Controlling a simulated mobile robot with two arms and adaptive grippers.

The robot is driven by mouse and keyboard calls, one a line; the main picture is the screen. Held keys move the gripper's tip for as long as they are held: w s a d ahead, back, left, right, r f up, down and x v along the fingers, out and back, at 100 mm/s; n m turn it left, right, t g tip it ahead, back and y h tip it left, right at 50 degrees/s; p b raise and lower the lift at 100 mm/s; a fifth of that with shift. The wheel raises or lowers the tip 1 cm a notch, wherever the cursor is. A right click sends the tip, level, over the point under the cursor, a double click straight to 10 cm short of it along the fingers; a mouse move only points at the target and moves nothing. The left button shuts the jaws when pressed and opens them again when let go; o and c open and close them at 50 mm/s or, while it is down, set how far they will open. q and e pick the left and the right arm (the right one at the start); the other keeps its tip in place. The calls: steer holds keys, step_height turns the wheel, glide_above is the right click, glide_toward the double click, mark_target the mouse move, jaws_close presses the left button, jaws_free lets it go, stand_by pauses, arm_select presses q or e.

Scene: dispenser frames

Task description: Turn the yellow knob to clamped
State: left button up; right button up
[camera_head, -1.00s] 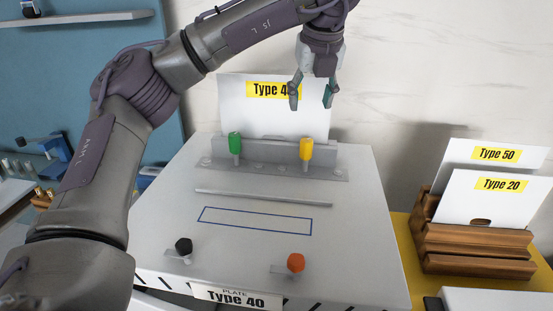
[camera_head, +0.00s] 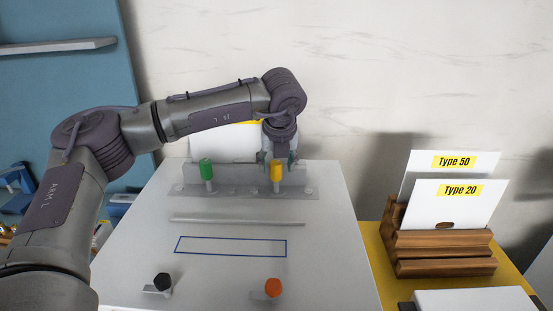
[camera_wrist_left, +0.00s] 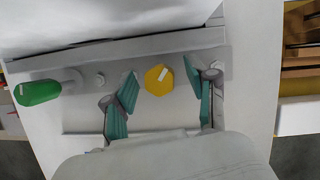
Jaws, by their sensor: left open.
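The yellow knob (camera_head: 277,171) stands upright on the metal bracket at the back of the white dispenser top (camera_head: 330,240). My left gripper (camera_head: 277,157) is lowered at the yellow knob, with its fingers on either side of it. In the left wrist view the yellow knob (camera_wrist_left: 158,79) lies between the two open teal-padded fingers (camera_wrist_left: 160,100), with a gap on both sides. A white mark shows on top of the knob. The green knob (camera_head: 206,170) stands to the left; it also shows in the left wrist view (camera_wrist_left: 38,92). My right gripper is not in view.
A white plate (camera_head: 215,145) stands behind the bracket, partly hidden by my arm. A black knob (camera_head: 162,281) and an orange knob (camera_head: 272,287) are at the front. A wooden rack (camera_head: 440,255) with Type 50 and Type 20 plates is on the right.

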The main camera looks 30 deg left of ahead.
arm_select(q)
steer(key=shift+a+f, duration=0.15)
steer(key=shift+f, duration=0.15)
steer(key=shift+w, duration=0.1)
jaws_close()
steer(key=n+b, duration=0.1)
steer(key=b, duration=0.1)
steer(key=n+b, duration=0.1)
steer(key=b, duration=0.2)
steer(key=shift+f+y, duration=0.3)
steer(key=shift+r+n+g+b, duration=0.2)
steer(key=shift+n+g+b, duration=0.1)
steer(key=shift+n+b, duration=0.25)
steer(key=shift+r, duration=0.15)
jaws_free()
